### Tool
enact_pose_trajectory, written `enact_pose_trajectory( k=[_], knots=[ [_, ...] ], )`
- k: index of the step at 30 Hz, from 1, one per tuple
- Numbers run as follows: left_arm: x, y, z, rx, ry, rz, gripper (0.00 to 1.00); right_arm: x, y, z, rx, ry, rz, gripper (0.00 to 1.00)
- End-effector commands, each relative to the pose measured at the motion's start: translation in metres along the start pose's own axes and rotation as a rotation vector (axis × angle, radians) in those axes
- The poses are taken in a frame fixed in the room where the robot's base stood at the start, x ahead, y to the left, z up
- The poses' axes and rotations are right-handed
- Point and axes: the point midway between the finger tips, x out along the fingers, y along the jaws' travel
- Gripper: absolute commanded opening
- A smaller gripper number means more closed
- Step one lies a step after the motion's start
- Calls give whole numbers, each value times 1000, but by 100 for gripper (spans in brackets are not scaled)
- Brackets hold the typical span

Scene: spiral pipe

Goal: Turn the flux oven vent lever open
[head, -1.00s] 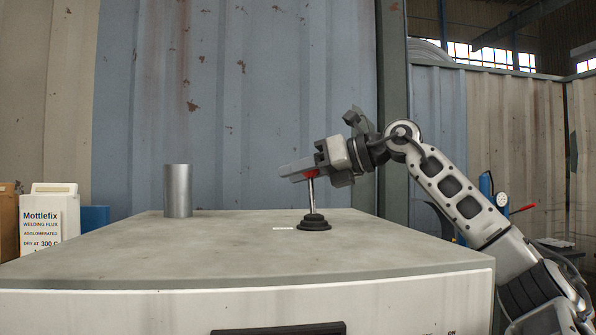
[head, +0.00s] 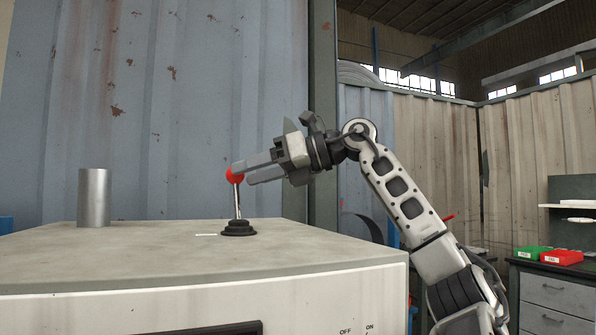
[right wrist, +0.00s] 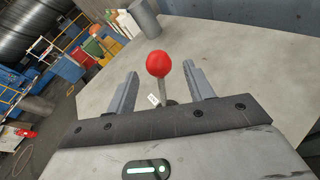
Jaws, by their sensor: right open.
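The vent lever (head: 237,200) is a thin metal rod with a red ball knob (head: 235,175) on top. It rises nearly upright from a black stepped base on the oven's top (head: 150,262). My right gripper (head: 248,176) comes in from the right at knob height. In the right wrist view the red knob (right wrist: 158,64) shows in line with the gap between the open fingers (right wrist: 160,90), around their tips. No finger is seen pressing on it. A small white label lies beside the base. My left gripper is not in view.
A grey metal cylinder (head: 94,197) stands on the oven top to the left of the lever. A corrugated wall (head: 190,90) rises behind. Green and red bins (head: 561,257) sit on a bench at far right. The oven top between cylinder and lever is clear.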

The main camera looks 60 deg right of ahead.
Motion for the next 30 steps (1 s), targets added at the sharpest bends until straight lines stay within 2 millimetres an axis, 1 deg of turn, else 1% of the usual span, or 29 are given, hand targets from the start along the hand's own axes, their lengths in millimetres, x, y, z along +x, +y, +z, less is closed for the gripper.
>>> enact_pose_trajectory(
  k=[1,6,9,12,15,18,30],
  knots=[
    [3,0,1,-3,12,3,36,-14,-1,-2,0,-5,-2,52],
    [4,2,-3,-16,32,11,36,-54,-1,-2,0,-3,-2,52],
    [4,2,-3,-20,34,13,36,-74,-1,-1,2,-1,-2,52],
    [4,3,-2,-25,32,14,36,-88,-1,-1,2,2,-2,52],
    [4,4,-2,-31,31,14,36,-96,-1,-1,1,3,-1,52],
    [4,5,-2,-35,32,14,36,-100,-1,-1,1,4,0,52],
    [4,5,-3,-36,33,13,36,-101,-1,-1,1,4,0,52]
  ],
)
